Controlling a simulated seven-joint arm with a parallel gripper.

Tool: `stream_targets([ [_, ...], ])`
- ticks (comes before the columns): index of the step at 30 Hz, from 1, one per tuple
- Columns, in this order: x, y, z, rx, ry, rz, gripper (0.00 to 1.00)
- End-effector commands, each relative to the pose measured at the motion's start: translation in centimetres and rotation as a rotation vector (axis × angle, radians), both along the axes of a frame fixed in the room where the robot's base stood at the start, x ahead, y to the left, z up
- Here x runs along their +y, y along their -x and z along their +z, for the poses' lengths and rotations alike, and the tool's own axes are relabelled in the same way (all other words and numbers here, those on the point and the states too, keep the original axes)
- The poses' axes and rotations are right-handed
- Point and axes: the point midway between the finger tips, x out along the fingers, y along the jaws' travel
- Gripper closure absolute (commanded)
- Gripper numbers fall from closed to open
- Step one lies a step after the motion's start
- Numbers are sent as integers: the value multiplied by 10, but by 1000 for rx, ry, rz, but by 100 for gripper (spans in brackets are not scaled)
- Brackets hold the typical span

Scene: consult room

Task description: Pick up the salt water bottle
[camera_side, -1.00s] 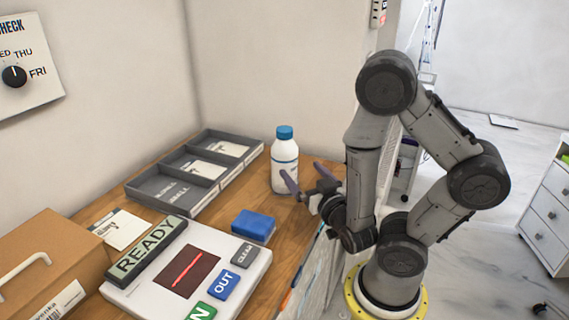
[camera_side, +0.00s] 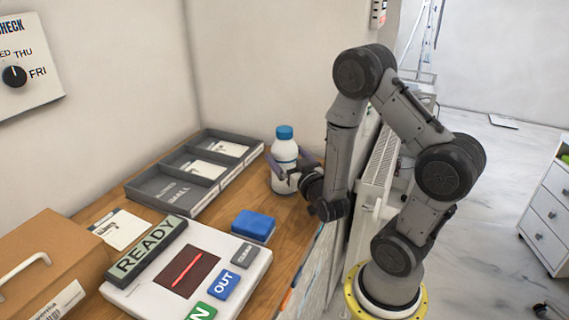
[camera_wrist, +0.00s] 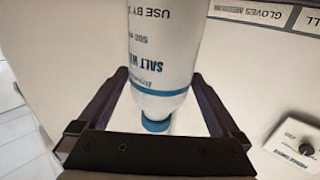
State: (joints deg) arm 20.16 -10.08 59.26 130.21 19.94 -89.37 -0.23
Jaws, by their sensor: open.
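The salt water bottle (camera_side: 284,150) is white with a blue cap and stands upright on the wooden desk, right of the grey tray. A gap seems to show beside the fingers; whether either touches the bottle I cannot tell.
A grey compartment tray (camera_side: 190,178) with labels lies left of the bottle. A blue block (camera_side: 253,226) and a scanner panel (camera_side: 258,268) with READY, OUT and CLEAR markings are nearer the front. A cardboard box (camera_side: 50,262) stands at the left. The wall is close behind.

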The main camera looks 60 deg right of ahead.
Motion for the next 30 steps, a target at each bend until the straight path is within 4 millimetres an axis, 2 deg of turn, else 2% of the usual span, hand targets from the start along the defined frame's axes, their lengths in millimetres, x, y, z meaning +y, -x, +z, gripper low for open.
stream_targets([
  [9, -27, -32, 0, -1, 0, -1, 0],
  [18, -29, -35, 0, -1, 1, 0, 0],
  [30, -29, -35, 0, -1, 1, 0, 72],
])
